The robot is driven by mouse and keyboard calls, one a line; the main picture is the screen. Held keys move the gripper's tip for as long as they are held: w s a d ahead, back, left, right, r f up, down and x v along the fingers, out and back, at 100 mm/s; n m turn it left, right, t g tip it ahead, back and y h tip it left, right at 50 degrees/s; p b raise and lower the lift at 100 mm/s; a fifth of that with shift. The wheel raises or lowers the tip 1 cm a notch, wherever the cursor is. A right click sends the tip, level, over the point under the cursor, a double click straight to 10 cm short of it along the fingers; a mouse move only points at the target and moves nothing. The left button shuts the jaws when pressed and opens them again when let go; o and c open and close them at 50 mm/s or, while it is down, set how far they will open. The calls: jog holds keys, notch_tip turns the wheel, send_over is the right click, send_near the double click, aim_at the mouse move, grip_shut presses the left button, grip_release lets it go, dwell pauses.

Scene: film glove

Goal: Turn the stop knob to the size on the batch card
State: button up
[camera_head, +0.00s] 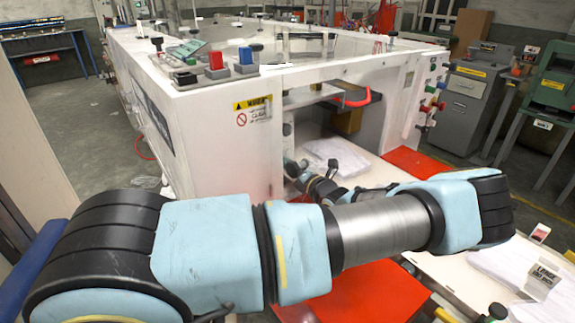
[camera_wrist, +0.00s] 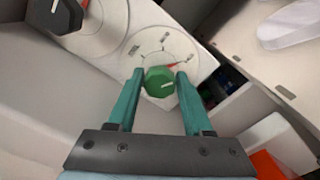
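The green knob (camera_wrist: 159,81) sits on a pale round dial (camera_wrist: 163,46) with small marks and a red mark near its right side. A light line shows on the knob's face. My gripper (camera_wrist: 160,76) has its two teal fingers apart, one on each side of the knob, with small gaps seeming to show. Contact cannot be confirmed. In the head view my arm crosses the front and hides the knob. A small white card with dark print (camera_head: 542,281) stands at the lower right; it may be the batch card, but its text is too small to read surely.
A black knob (camera_wrist: 57,14) on its own dial is at the upper left of the wrist view. Paper stacks (camera_head: 510,262) lie on the right-hand table.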

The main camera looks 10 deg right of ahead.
jog(key=o, duration=0.4)
jog(key=shift+c, duration=0.2)
jog(key=b+v, duration=0.3)
jog(key=v, duration=0.6)
jog(key=shift+s+d, duration=0.2)
jog(key=shift+s, duration=0.05)
jog(key=shift+s+d, duration=0.2)
jog(key=shift+s, duration=0.35)
jog(key=shift+r, duration=0.1)
